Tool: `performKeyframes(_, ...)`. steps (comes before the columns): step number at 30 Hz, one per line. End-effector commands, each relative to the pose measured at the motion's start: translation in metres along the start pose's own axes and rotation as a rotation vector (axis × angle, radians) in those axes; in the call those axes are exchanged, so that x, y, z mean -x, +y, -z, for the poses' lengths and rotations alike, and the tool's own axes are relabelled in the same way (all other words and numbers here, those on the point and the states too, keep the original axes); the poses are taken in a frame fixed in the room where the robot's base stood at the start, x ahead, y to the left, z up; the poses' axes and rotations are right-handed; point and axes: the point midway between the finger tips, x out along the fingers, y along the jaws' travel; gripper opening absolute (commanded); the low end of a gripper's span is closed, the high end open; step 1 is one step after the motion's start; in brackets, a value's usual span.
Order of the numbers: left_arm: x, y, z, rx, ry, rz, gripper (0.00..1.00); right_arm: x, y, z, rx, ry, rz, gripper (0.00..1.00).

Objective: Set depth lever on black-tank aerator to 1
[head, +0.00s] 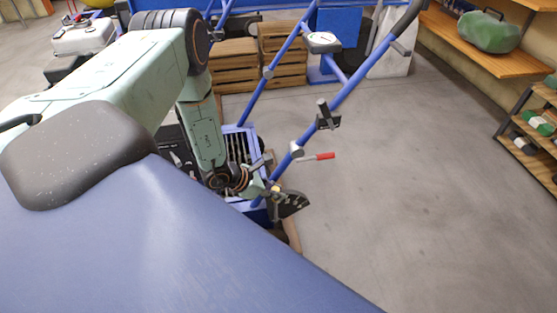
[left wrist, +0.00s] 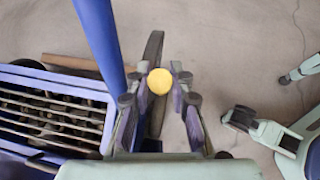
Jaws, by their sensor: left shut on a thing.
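A blue-framed aerator stands beside me, its blue handle tube (head: 345,97) rising to the upper right in the head view. Its depth lever ends in a yellow knob (left wrist: 159,81), beside a dark quadrant plate (head: 292,205) with small pale marks too small to read. My left gripper (head: 268,187) is at the lever; in the left wrist view its fingers (left wrist: 159,84) are shut on the yellow knob, one on each side. The lever's rod is mostly hidden by the gripper. I cannot tell this aerator's tank colour. My right gripper is not in view.
A red-gripped lever (head: 318,157) sticks out from the handle tube near my left gripper. The aerator's slatted blue frame (left wrist: 50,75) lies left of the fingers. Wooden crates (head: 282,55) stand behind. Open floor (head: 420,200) lies to the right, before shelves (head: 490,50).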

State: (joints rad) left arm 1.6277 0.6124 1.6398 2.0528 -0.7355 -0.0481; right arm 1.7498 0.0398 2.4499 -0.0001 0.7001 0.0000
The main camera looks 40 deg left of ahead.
Motion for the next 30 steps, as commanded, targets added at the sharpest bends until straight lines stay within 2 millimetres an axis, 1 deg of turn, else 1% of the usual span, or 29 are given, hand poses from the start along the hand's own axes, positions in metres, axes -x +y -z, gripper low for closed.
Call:
performKeyframes(5,0.001,0.001,0.003,0.006,0.006,-0.002,0.0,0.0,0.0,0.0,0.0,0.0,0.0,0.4)
performKeyframes(6,0.001,0.001,0.003,0.006,0.006,-0.003,0.23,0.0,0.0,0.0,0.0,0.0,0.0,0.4)
performKeyframes(14,0.001,0.0,0.002,0.004,0.004,-0.002,0.45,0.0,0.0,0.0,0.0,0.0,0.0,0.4)
performKeyframes(24,0.002,0.001,0.001,0.004,0.003,-0.002,0.45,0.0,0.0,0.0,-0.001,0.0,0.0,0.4)
performKeyframes(26,0.006,0.001,0.001,0.005,0.003,-0.004,0.45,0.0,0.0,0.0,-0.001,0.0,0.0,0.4)
performKeyframes(30,0.022,0.002,0.0,0.009,0.002,-0.005,0.45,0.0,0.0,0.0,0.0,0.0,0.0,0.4)
